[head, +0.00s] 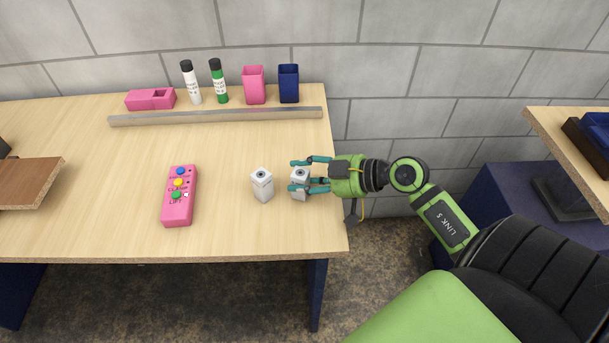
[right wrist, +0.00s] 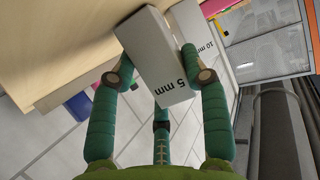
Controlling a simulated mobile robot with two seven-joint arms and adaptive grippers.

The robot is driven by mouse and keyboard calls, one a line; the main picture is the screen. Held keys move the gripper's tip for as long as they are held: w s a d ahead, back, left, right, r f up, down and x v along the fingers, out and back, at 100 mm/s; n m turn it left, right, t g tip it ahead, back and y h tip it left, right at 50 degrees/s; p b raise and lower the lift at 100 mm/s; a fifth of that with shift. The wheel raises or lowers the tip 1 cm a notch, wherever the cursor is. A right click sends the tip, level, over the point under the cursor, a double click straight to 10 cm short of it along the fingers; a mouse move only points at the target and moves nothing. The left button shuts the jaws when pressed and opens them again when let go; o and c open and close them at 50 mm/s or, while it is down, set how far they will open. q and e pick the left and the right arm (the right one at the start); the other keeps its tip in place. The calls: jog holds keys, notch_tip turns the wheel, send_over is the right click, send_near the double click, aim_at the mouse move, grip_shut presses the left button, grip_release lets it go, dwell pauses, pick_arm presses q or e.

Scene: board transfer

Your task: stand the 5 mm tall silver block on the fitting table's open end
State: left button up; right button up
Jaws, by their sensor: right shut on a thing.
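The silver block marked 5 mm (right wrist: 158,62) is between the teal fingers of my right gripper (head: 302,176), which is shut on it. In the head view the same block (head: 299,174) is upright near the right end of the wooden table (head: 220,236); I cannot tell whether its base touches the top. A second silver block (head: 262,186) stands just left of it, apart from it; in the right wrist view it reads 10 mm (right wrist: 203,44). My left gripper is out of view. Which table is the fitting table is not marked.
A pink button box (head: 179,214) lies left of the blocks. A metal bar (head: 215,117) runs along the back, with bottles, a pink holder and two cups behind it. A brown board (head: 30,182) is at the left. Another table (head: 565,135) stands at the right, across a gap.

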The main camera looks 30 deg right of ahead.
jog(key=o, duration=1.3)
jog(key=shift+f, duration=0.1)
jog(key=v, duration=1.2)
jog(key=shift+r+b, duration=0.25)
jog(key=shift+b, duration=0.1)
